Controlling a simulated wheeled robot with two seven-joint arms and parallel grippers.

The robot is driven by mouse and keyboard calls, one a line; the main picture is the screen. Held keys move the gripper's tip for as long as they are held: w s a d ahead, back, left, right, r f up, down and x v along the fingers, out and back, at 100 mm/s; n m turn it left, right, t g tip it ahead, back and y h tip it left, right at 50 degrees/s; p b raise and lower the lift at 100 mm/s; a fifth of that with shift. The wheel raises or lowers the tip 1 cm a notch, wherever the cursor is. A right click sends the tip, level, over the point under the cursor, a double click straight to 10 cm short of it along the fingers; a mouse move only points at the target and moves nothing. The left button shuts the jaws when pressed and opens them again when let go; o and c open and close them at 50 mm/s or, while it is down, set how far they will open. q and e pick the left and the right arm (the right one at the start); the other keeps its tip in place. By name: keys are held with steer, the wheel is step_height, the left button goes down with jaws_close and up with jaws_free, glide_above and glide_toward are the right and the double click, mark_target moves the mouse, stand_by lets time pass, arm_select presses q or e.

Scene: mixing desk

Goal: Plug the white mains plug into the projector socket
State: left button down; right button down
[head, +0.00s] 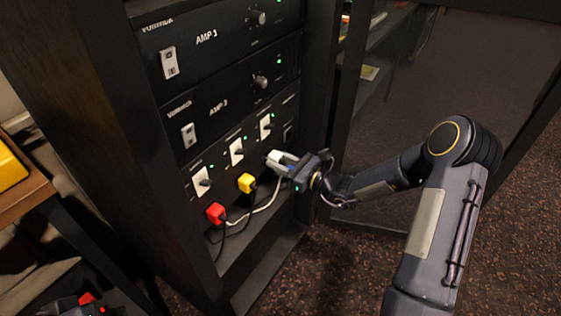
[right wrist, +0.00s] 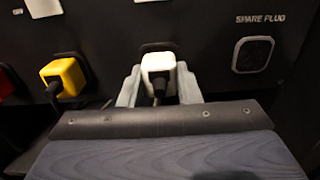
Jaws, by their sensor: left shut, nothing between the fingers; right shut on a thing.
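The white mains plug (head: 275,157) is at the lower right of the rack's bottom panel. My right gripper (head: 283,163) is shut on it. In the right wrist view, the white plug (right wrist: 158,68) sits between the two pale fingers, facing a dark socket surround (right wrist: 154,47). The plug hides the socket opening, so I cannot tell whether it is seated. No projector label is readable. A white cable runs from the plug towards the lower left.
A yellow plug (head: 246,183) and a red plug (head: 215,212) sit in the panel left of the white plug. A square socket marked SPARE PLUG (right wrist: 253,54) is to its right. White switches (head: 236,152) are above. An open rack door (head: 440,110) stands on the right.

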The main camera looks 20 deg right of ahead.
steer(key=shift+w+a, duration=0.35)
steer(key=shift+w, duration=0.05)
steer(key=c, duration=1)
jaws_free()
steer(key=shift+o, duration=0.2)
steer(key=p+v, duration=0.1)
steer(key=v, duration=0.6)
steer(key=shift+s+d, duration=0.25)
